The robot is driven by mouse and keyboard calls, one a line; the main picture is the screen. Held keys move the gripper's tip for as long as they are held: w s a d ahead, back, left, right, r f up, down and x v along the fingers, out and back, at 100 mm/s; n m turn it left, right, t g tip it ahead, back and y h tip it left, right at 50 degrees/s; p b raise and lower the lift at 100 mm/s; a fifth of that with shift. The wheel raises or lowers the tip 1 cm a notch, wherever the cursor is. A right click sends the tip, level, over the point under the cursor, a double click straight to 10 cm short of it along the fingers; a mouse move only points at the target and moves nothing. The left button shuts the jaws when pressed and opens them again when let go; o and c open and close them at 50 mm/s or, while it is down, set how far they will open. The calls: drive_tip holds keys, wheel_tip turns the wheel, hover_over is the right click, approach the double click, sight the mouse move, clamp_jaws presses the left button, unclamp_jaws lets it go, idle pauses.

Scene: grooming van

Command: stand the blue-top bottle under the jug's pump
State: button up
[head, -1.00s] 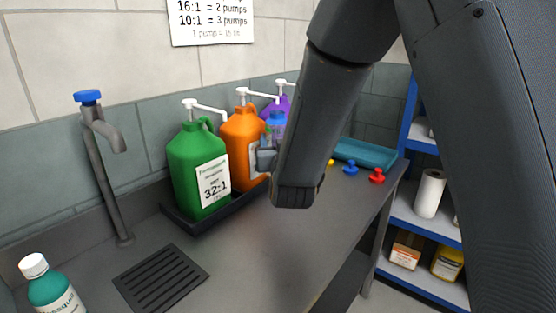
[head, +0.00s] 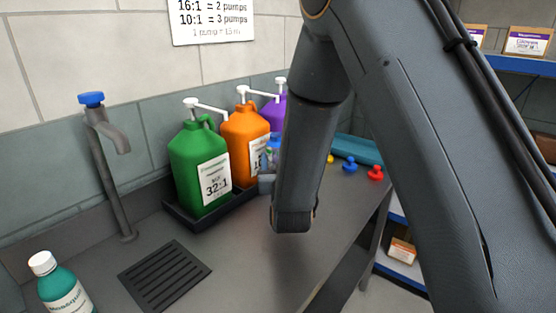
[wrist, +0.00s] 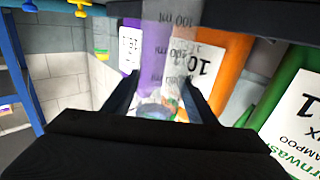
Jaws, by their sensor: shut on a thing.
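The bottle is clear with printed ml marks (wrist: 170,45); in the head view its blue top (head: 274,142) shows beside the orange jug (head: 242,135). My gripper (wrist: 163,98) is shut on the bottle, one finger on each side. In the head view the gripper (head: 266,184) is mostly hidden behind my arm, low in front of the orange jug. The green jug (head: 196,165) stands left and the purple jug (head: 272,113) behind; each has a white pump. I cannot tell whether the bottle's base touches anything.
The jugs stand on a dark tray (head: 215,217) against the wall. A teal bottle (head: 57,284), a tap (head: 109,170) and a drain grate (head: 163,275) are at left. Coloured knobs (head: 349,164) and a teal tray (head: 362,150) lie at right. The front bench is clear.

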drive_tip(key=shift+f, duration=0.1)
drive_tip(key=o, duration=0.8)
drive_tip(key=s+d+b, duration=0.1)
drive_tip(key=s+b, duration=0.1)
drive_tip(key=s, duration=1)
drive_tip(key=shift+d, duration=0.25)
drive_tip(key=shift+r, duration=0.2)
